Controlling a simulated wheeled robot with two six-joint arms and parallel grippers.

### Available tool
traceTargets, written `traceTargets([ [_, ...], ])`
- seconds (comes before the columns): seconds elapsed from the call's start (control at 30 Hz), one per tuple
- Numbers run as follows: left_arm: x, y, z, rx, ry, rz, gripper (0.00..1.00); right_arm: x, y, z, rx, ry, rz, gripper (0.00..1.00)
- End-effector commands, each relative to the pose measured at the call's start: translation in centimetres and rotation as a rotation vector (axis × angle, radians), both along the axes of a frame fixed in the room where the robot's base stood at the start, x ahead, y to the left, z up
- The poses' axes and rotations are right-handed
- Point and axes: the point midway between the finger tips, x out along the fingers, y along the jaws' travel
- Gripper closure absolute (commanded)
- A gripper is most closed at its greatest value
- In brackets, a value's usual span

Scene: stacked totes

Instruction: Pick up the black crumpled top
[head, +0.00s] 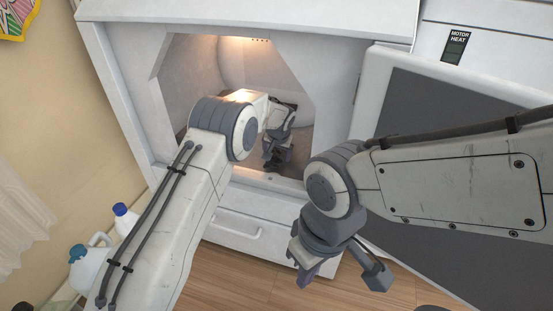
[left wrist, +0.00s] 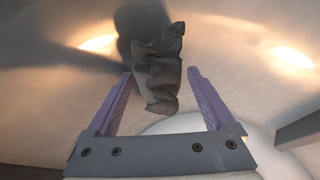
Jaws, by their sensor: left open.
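The black crumpled top (left wrist: 160,65) shows in the left wrist view as a dark grey, folded bundle against the pale inner surface of the drum. It appears between and beyond the two purple fingers of my left gripper (left wrist: 159,76), which are apart with nothing clamped between them. I cannot tell whether they touch the cloth. In the head view my left gripper (head: 276,158) is inside the machine's opening, and I cannot make out the top clearly there. My right gripper (head: 341,281) hangs outside, in front of the machine, with its fingers wide apart and empty.
The white machine (head: 340,75) has a framed opening with a lit drum. Its large open door (head: 455,105) stands at the right. A drawer (head: 240,228) is below the opening. Bottles (head: 90,262) stand at the lower left. The wooden floor (head: 240,285) in front is clear.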

Motion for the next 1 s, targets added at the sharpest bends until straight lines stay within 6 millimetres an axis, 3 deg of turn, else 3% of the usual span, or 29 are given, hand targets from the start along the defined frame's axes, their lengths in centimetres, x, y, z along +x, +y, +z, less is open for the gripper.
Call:
traceTargets([
  [0.13, 0.0, 0.0, 0.1, 0.0, 0.0, 0.0, 0.13, 0.0, 0.0, 0.1, 0.0, 0.0, 0.0, 1.0],
  [0.33, 0.0, 0.0, 0.1, 0.0, 0.0, 0.0, 0.89, 0.0, 0.0, 0.1, 0.0, 0.0, 0.0, 1.0],
  [0.37, 0.0, 0.0, 0.2, -0.001, -0.002, 0.001, 0.93, 0.0, 0.0, 0.1, 0.0, 0.0, 0.0, 1.0],
  [0.67, 0.0, 0.0, 0.8, -0.001, -0.003, 0.0, 0.93, 0.0, 0.0, 0.5, 0.0, 0.0, 0.0, 1.0],
  [0.87, 0.1, 0.0, 3.7, -0.002, -0.004, 0.001, 0.93, 0.0, 0.0, 2.2, 0.0, 0.0, 0.0, 1.0],
  [1.0, 0.1, -0.1, 6.7, -0.002, -0.005, 0.001, 0.93, 0.0, 0.0, 3.9, 0.0, 0.0, 0.0, 1.0],
])
